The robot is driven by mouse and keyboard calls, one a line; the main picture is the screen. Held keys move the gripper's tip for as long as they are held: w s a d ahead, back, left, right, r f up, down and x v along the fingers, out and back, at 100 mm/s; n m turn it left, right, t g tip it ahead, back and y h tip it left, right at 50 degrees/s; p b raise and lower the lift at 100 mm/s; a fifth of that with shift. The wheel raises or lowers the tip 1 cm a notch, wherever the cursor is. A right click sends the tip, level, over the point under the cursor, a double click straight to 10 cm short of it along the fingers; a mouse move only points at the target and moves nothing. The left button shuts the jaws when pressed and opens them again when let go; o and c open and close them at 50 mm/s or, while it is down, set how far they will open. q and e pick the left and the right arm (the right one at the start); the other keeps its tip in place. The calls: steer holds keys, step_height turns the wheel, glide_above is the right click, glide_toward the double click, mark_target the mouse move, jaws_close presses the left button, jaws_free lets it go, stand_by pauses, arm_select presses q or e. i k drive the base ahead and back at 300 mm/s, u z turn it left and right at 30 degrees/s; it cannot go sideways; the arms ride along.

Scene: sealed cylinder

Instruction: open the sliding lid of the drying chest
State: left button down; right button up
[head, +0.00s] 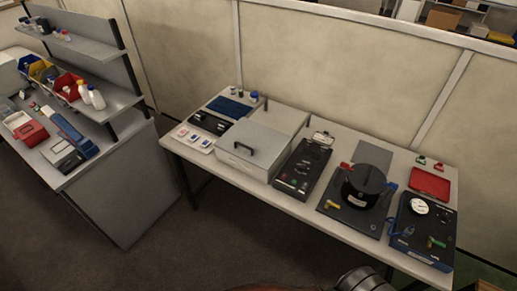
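The drying chest appears to be the pale grey metal box (240,166) on the left half of the long table. A flat grey lid panel (253,136) with a dark bar handle (257,152) covers its front part. Behind the panel, a similar pale flat surface (276,117) continues toward the wall. I see no opening into the chest, and its inside is hidden. Neither of my grippers is in view; only a piece of my own arm shows at the bottom edge.
Right of the chest stand a black control box (303,169), a black cylinder (364,186) on a dark plate, and a gauge panel (420,222). Left of it lie small cards (193,139) and a dark rack (209,122). A grey shelved bench (120,185) stands at far left.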

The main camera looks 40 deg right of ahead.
mark_target(260, 144)
steer(key=z, duration=1)
steer(key=i, duration=0.25)
